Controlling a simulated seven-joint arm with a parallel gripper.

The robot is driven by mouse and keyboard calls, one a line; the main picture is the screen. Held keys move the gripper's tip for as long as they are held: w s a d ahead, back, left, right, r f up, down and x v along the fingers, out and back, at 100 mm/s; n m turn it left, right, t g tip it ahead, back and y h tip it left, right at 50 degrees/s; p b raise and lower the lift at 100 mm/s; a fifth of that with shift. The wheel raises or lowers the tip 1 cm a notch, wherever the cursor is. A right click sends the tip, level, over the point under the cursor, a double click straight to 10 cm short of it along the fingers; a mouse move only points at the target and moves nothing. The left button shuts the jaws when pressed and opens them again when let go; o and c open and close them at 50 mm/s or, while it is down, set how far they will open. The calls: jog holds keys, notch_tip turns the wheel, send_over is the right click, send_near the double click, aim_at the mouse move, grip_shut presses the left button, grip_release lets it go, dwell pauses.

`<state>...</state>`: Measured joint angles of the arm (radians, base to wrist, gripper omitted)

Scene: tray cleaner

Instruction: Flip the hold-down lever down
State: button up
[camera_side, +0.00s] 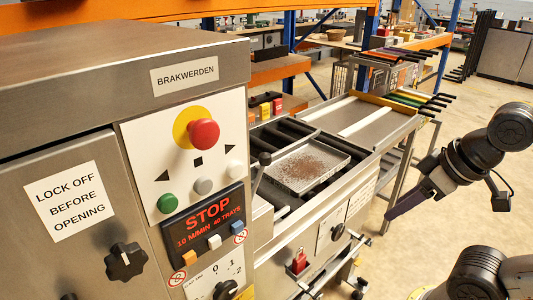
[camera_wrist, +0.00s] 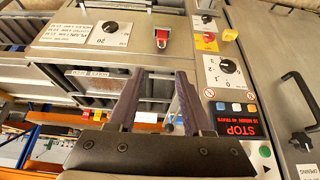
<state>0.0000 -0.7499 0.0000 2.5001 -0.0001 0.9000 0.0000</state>
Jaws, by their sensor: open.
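A lever with a round black knob (camera_side: 265,158) stands up, tilted slightly, beside the machine's control cabinet in the side view; it looks like the hold-down lever. Its lower end is partly hidden by the cabinet edge. My gripper (camera_side: 391,214) is well to the right of the lever, out in front of the machine, with its purple fingers angled down to the left. In the wrist view my gripper (camera_wrist: 157,72) has its two dark fingers apart with nothing held between them.
A metal tray (camera_side: 339,160) with brown crumbs lies on the conveyor beside the lever. The cabinet carries a red stop button (camera_side: 203,133) and a STOP display (camera_side: 208,215). A red switch (camera_side: 298,262) sits on the front panel. Open floor lies around my gripper.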

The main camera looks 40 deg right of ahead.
jog(key=c, duration=0.5)
jog(key=shift+s+f+n, duration=0.15)
jog(key=shift+s+n, duration=0.05)
jog(key=shift+n, duration=0.5)
jog(key=shift+c, duration=1.1)
jog(key=shift+r+n, duration=0.25)
jog(key=shift+n, duration=0.35)
grip_shut()
jog(key=w+a+r+n+g, duration=0.2)
jog(key=w+r+n, duration=1.1)
jog(key=r+n, duration=0.2)
jog(key=w+a+f+n+g, duration=0.1)
jog(key=w+a+f+n, duration=0.1)
jog(key=w, duration=0.5)
jog(key=w+a+f+n+g, duration=0.1)
jog(key=w+a+f+n, duration=0.1)
jog(key=w, duration=0.6)
jog(key=shift+w+a+n+y, duration=0.15)
jog(key=shift+a+n+y, duration=0.25)
jog(key=shift+a+n, duration=0.25)
